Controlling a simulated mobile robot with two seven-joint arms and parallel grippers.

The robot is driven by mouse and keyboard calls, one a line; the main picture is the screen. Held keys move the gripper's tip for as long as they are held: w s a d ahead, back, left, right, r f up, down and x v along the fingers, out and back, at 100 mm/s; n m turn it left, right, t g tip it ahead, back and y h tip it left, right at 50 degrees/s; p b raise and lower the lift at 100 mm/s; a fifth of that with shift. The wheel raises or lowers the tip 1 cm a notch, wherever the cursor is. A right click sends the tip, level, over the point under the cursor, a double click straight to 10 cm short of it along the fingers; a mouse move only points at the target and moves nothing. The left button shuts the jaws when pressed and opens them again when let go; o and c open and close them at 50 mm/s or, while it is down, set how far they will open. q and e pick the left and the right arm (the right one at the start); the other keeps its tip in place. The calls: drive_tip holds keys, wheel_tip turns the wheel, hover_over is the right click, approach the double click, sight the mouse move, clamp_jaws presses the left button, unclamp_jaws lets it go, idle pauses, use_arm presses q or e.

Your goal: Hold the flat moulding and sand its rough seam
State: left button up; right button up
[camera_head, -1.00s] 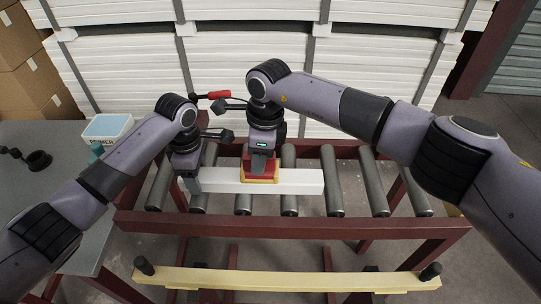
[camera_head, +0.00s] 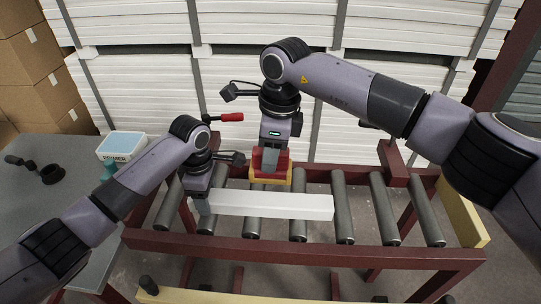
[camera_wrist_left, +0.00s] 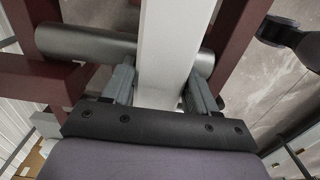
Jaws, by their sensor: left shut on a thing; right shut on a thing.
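The flat moulding (camera_head: 275,206) is a long white bar lying across the rollers. My left gripper (camera_head: 203,206) is shut on its left end. In the left wrist view the moulding (camera_wrist_left: 172,50) runs between the two fingers (camera_wrist_left: 160,92). My right gripper (camera_head: 271,158) is shut on a red sanding block (camera_head: 282,166) with a yellow underside. The rough seam cannot be made out.
The roller conveyor (camera_head: 300,244) has a dark red frame, with free rollers to the right. A grey table (camera_head: 90,165) at left carries a primer tub (camera_head: 121,146). A red-handled tool (camera_head: 231,117) shows behind the conveyor. Stacked white boards (camera_head: 140,85) stand at the back.

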use_arm(q)
drive_tip(key=shift+s+a+f, duration=0.1)
drive_tip(key=shift+s+f, duration=0.1)
drive_tip(key=shift+f, duration=0.05)
drive_tip(key=o, duration=1.2)
drive_tip(key=shift+c, duration=0.2)
drive_tip(key=shift+w+r, duration=0.1)
drive_tip(key=shift+w, duration=0.05)
drive_tip(key=shift+r, duration=0.65)
wheel_tip(320, 180, up, 9)
drive_tip(key=shift+r, duration=0.85)
